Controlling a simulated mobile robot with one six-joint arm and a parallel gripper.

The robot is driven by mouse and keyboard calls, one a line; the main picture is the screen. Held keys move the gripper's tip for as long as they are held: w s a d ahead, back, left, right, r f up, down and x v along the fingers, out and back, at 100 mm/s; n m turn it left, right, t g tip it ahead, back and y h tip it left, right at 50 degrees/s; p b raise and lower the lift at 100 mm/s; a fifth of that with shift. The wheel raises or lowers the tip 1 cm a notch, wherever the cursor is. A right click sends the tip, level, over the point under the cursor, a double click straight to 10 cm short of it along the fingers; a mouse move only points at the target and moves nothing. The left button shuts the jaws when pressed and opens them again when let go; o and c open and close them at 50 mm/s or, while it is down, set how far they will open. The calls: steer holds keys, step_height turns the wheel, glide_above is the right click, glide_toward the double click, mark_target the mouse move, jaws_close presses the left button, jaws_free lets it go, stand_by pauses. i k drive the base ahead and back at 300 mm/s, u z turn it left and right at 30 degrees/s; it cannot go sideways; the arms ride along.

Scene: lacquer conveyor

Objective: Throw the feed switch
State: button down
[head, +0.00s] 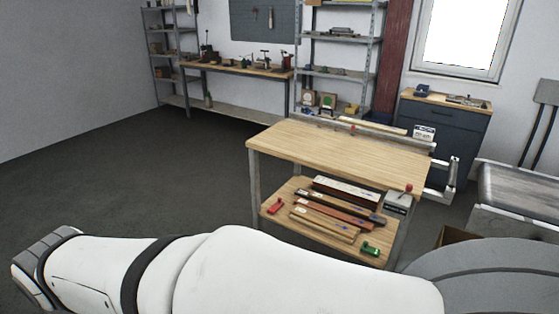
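A small grey box (397,203) with a dark label and a red-knobbed lever (408,189) is at the right front corner of the wooden workbench (335,150); it looks like the feed switch. The lever stands roughly upright, but its exact position is too small to tell. A long metal rail (340,122) runs along the bench's back edge, with a small red piece on it and a bracket at its right end. My white arm lies across the foreground, well short of the bench. My gripper is not visible.
The lower shelf (290,222) holds several long boards, a red clamp (275,206) and a green tool (370,249). A blue-grey cabinet (445,125) stands behind right. A grey-topped unit (520,190) stands at the right. Open floor (120,165) lies to the left.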

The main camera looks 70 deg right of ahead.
mark_target(410, 187)
steer(key=z, duration=3.35)
steer(key=i, duration=1)
steer(key=k, duration=0.6)
steer(key=z, duration=0.25)
steer(key=i, duration=1.15)
steer(key=u, duration=0.3)
